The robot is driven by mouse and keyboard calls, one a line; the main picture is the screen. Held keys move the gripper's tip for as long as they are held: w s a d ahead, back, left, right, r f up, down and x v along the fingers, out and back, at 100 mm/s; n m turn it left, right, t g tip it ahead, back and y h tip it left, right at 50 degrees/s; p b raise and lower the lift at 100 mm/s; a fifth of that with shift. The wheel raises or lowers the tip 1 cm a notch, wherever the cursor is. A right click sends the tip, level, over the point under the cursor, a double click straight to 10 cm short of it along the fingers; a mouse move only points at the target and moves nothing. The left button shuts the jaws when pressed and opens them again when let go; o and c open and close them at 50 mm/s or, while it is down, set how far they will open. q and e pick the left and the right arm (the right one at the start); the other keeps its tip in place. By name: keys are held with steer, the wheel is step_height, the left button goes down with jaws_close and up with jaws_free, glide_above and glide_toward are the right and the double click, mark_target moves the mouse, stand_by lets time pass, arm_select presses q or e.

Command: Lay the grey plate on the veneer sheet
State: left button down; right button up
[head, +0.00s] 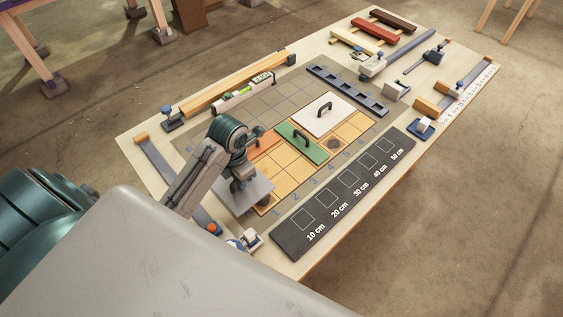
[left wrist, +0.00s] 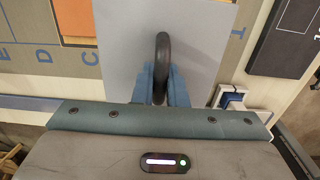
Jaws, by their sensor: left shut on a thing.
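My left gripper (head: 236,184) is shut on the black handle (left wrist: 161,62) of the grey plate (head: 257,190). The plate also shows in the left wrist view (left wrist: 205,45), broad and flat below the fingers. In the head view it covers the near left end of the tan veneer sheet (head: 284,160); I cannot tell whether it touches. A white plate (head: 313,121) and a green plate (head: 298,142) with black handles lie on the sheet. An orange plate (head: 268,142) is partly hidden behind my arm. My right gripper is not in view.
A black board (head: 291,237) with marked squares lies along the near edge. A slotted dark rail (head: 345,90) and a level (head: 240,96) lie behind the sheet. Clamps stand around the table, one (head: 247,241) close to the grey plate. The grid mat (head: 262,107) has bare room.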

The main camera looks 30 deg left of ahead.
arm_select(q)
steer(key=w+d+p, duration=0.1)
steer(key=w+d, duration=0.1)
steer(key=w, duration=0.2)
steer(key=w+d+f+p, duration=0.1)
steer(key=w+d+p, duration=0.1)
steer(key=w, duration=0.3)
steer(key=w+d+p, duration=0.1)
steer(key=w, duration=0.4)
steer(key=shift+d+f, duration=0.15)
steer(key=shift+d, duration=0.25)
steer(key=shift+w+d+p, duration=0.15)
steer(key=shift+w+p, duration=0.15)
steer(key=shift+p, duration=0.05)
step_height(320, 180, down, 2)
steer(key=shift+s+f+p, duration=0.15)
steer(key=shift+f+p, duration=0.1)
steer(key=shift+p, duration=0.5)
steer(key=shift+f, duration=0.55)
steer(key=shift+f, duration=0.1)
steer(key=c, duration=1.5)
jaws_free()
steer(key=shift+o, duration=0.2)
